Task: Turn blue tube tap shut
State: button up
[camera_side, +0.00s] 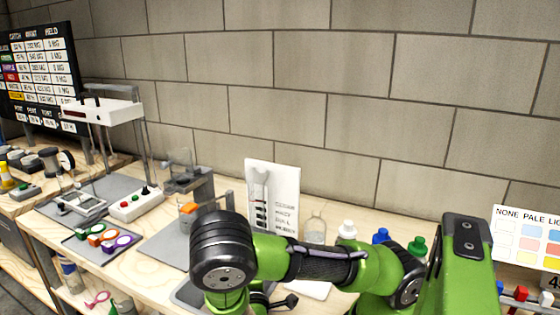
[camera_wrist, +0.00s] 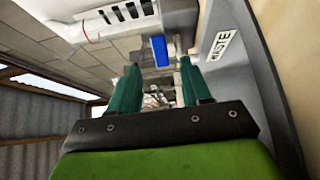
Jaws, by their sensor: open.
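In the wrist view, a small blue block (camera_wrist: 159,51), which may be the blue tube tap, shows just beyond and between my fingertips. I cannot tell which way it is turned. My gripper (camera_wrist: 160,72) has two teal fingers set apart, with a gap between them and nothing clearly held. The blue block appears apart from the fingers. In the side view my green and black arm covers the middle of the bench, and I cannot make out the blue tap or my fingertips there.
In the side view, a white board (camera_side: 272,180), a clear bottle (camera_side: 315,229) and capped bottles (camera_side: 381,236) stand behind my arm. A tray of coloured rings (camera_side: 103,246) lies left.

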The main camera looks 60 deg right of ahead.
jog(key=shift+x, duration=2.8)
jog(key=shift+a, duration=0.1)
grip_shut()
